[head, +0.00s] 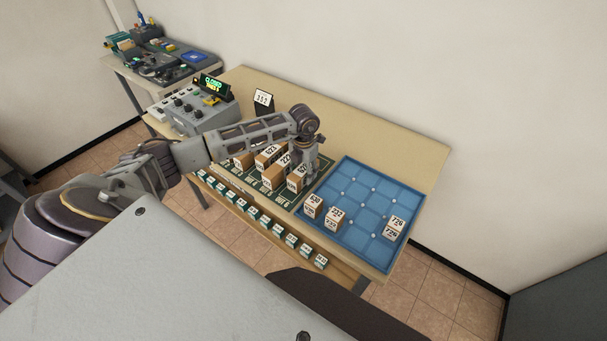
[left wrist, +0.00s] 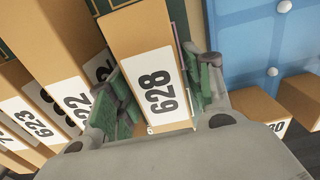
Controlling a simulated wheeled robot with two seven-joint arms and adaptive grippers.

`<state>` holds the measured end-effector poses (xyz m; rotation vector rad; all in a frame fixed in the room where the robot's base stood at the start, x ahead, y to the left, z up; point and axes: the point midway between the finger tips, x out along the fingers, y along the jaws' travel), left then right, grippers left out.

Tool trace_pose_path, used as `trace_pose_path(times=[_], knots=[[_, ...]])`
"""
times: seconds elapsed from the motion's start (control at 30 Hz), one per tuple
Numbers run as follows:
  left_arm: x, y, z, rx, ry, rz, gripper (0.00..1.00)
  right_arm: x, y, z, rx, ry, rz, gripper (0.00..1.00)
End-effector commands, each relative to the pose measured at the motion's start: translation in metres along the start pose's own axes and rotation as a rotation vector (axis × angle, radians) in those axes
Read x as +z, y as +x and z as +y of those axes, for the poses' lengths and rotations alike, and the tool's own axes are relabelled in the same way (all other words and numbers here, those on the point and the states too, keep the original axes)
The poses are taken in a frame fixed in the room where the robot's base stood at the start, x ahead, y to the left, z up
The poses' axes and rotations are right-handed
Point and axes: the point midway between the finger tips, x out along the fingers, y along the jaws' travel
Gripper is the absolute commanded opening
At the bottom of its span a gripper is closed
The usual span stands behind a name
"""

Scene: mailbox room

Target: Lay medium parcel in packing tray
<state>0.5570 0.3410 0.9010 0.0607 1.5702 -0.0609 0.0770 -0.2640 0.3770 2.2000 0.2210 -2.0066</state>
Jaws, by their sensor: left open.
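The packing tray (head: 357,189) is the blue gridded tray on the right of the table; its blue surface also shows in the left wrist view (left wrist: 245,40). Brown parcels with white number labels stand in rows on a dark green mat left of the tray. My left gripper (head: 303,172) is over the mat's right side, beside the tray. In the left wrist view its open fingers (left wrist: 158,85) stand on both sides of a parcel labelled 628 (left wrist: 135,50). Contact with its sides cannot be told. Which parcel is the medium one is not clear. My right gripper is out of view.
Three parcels stand in the tray: two near its left front (head: 313,207) (head: 334,218) and one at its right (head: 395,227). Parcels crowd left of 628, such as 623 (left wrist: 28,118). A grey control box (head: 192,110) stands at the table's left. The tray's middle and back are free.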

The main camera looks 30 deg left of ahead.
Motion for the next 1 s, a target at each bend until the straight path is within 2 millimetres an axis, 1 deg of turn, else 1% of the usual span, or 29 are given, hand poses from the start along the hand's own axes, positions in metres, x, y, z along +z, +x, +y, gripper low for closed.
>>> trace_pose_path(times=[0.13, 0.17, 0.5, 0.8, 1.0], knots=[[0.0, 0.0, 0.0, 0.0, 0.0, 0.0, 0.51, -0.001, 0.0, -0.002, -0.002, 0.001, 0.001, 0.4], [0.0, 0.0, 0.0, 0.0, 0.0, 0.0, 0.48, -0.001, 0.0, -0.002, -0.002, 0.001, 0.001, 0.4], [0.0, -0.001, 0.0, 0.0, 0.0, -0.001, 0.05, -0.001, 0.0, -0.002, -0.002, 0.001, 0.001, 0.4], [0.001, -0.003, 0.0, 0.0, 0.0, -0.002, 0.04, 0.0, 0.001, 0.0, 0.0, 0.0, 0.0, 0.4], [0.001, -0.018, 0.001, 0.0, 0.0, -0.004, 0.04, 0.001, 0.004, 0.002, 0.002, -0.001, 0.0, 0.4]])
